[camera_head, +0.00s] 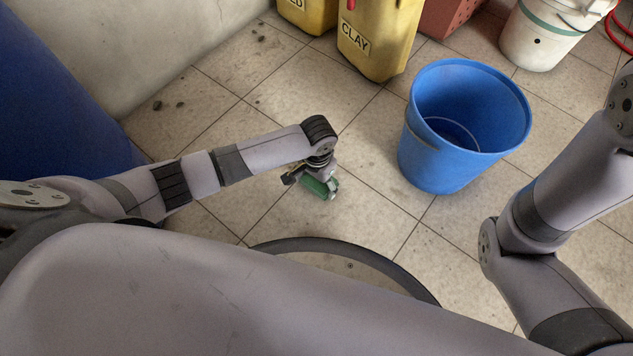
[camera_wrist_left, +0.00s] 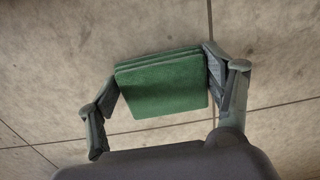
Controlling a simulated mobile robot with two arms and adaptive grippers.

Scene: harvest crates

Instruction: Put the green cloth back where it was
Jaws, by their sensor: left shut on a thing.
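The green cloth (camera_head: 316,186) is a small folded pad, held over the tiled floor in front of my base. In the left wrist view the folded cloth (camera_wrist_left: 162,86) sits between the two fingers, with its layered edge at the top. My left gripper (camera_head: 312,180) is shut on it. It also shows in the left wrist view (camera_wrist_left: 165,88), one finger on each side of the cloth. My right gripper is outside both views; only parts of my right arm show at the right. How high the cloth is above the floor is hard to tell.
A blue bucket (camera_head: 414,150) stands open on the floor right of my left gripper. Yellow containers (camera_head: 374,45), one marked CLAY, a reddish crate (camera_head: 447,17) and a white bucket (camera_head: 538,42) stand at the back. A large blue object (camera_head: 62,105) is at the left. Floor between is mostly clear.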

